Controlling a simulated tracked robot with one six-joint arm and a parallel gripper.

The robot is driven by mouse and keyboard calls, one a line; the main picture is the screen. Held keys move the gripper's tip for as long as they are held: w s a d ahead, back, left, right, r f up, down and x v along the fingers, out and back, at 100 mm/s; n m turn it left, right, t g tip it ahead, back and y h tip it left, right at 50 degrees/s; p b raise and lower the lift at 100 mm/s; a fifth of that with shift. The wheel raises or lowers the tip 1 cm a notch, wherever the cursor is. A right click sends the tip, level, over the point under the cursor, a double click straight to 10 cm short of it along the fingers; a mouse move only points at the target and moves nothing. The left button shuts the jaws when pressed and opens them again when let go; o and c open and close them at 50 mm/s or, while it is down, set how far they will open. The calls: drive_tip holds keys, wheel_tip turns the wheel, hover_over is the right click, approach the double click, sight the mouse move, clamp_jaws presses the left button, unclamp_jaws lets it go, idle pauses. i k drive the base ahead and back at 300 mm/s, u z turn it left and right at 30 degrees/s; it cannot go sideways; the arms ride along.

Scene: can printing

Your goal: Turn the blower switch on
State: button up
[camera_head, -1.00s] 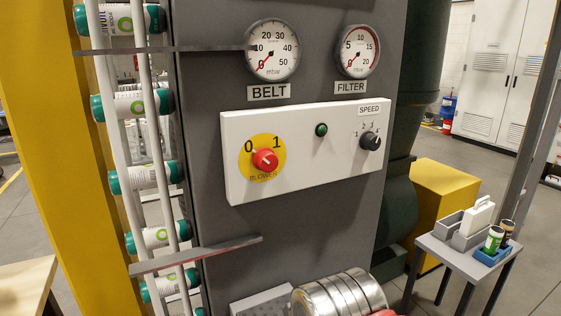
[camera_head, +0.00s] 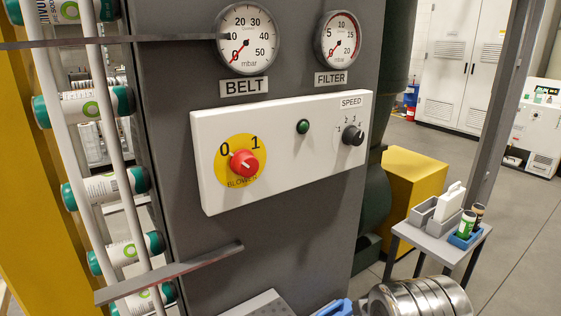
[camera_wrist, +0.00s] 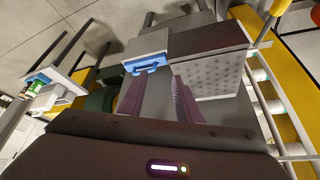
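The blower switch (camera_head: 244,163) is a red knob on a yellow disc, on the left of a white control panel (camera_head: 285,180) in the head view. The disc has 0 at its upper left, 1 at its upper right and BLOWER below. A small pale mark shows on the knob, but I cannot tell its setting for sure. In the wrist view my gripper (camera_wrist: 158,88) has its two dark purplish fingers apart, with nothing between them. The gripper does not show at the switch in the head view. The switch is not recognisable in the wrist view.
The panel also bears a dark green lamp (camera_head: 303,127) and a black speed knob (camera_head: 353,135). The belt gauge (camera_head: 248,40) and filter gauge (camera_head: 341,38) sit above. A metal bar (camera_head: 175,272) juts out below left.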

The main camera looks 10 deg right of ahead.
sight(243, 162)
drive_tip(key=z, duration=0.4)
drive_tip(key=k, duration=1.35)
drive_tip(key=u, duration=1.1)
drive_tip(key=i, duration=1)
drive_tip(key=u, duration=0.05)
